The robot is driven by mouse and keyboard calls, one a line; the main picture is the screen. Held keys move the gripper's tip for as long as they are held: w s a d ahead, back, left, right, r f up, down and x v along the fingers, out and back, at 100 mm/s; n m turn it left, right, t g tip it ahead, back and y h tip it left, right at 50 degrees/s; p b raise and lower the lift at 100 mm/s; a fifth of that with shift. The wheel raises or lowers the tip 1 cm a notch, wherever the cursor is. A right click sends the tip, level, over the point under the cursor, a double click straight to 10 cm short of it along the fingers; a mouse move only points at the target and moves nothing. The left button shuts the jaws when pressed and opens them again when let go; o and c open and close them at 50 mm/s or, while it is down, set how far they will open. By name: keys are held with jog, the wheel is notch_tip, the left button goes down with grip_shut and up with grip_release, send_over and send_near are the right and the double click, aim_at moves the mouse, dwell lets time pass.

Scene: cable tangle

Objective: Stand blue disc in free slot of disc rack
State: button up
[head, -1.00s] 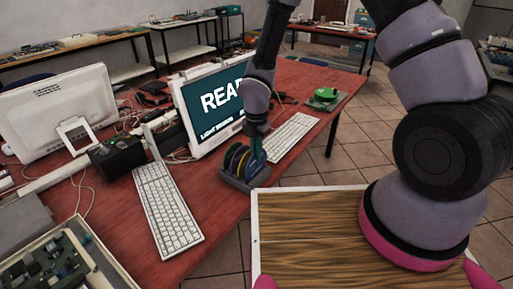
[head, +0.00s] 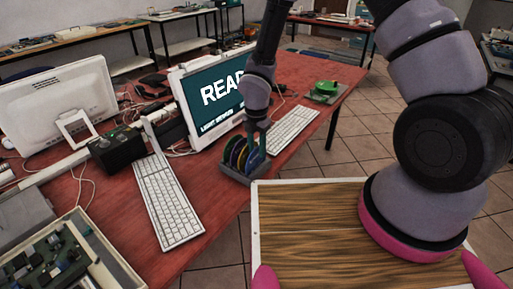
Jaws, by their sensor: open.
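The disc rack (head: 240,178) is a small grey holder at the right front edge of the red table. Several discs stand upright in it, with green, yellow and blue showing. The blue disc (head: 256,160) appears to be at the rack's right end, upright, below my gripper. My gripper (head: 262,143) points down just above the rack's right side and is open. The fingertips are small and dark against the disc, so I cannot tell whether they touch it. The slots between the discs are too small to make out.
A monitor (head: 212,97) stands close behind the rack. White keyboards lie left (head: 167,200) and right (head: 293,128) of it. A green object on a board (head: 325,88) lies farther right. My wooden-topped base is in front.

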notch_tip(320, 180, up, 11)
dwell(0.4)
dwell(0.4)
jog(key=d+r+m+t, duration=0.2)
jog(key=d+r+m, duration=0.5)
jog(key=r, duration=0.3)
jog(key=d+r+m+t, duration=0.1)
jog(key=d+r+m, duration=0.6)
jog(key=r+m, duration=0.15)
jog(key=s+d+r+m+t+y, duration=0.1)
jog(key=s+d+r+m+t, duration=0.1)
jog(key=s+d+r+m, duration=0.2)
jog(key=s+d+r+m+t+y, duration=0.1)
jog(key=s+d+r+m, duration=0.3)
jog(key=s+r+m, duration=0.4)
notch_tip(320, 180, up, 4)
jog(key=m+t, duration=0.1)
jog(key=m, duration=0.4)
jog(key=shift+s+d+f, duration=0.15)
jog(key=shift+d+f, duration=0.1)
jog(key=shift+d, duration=0.15)
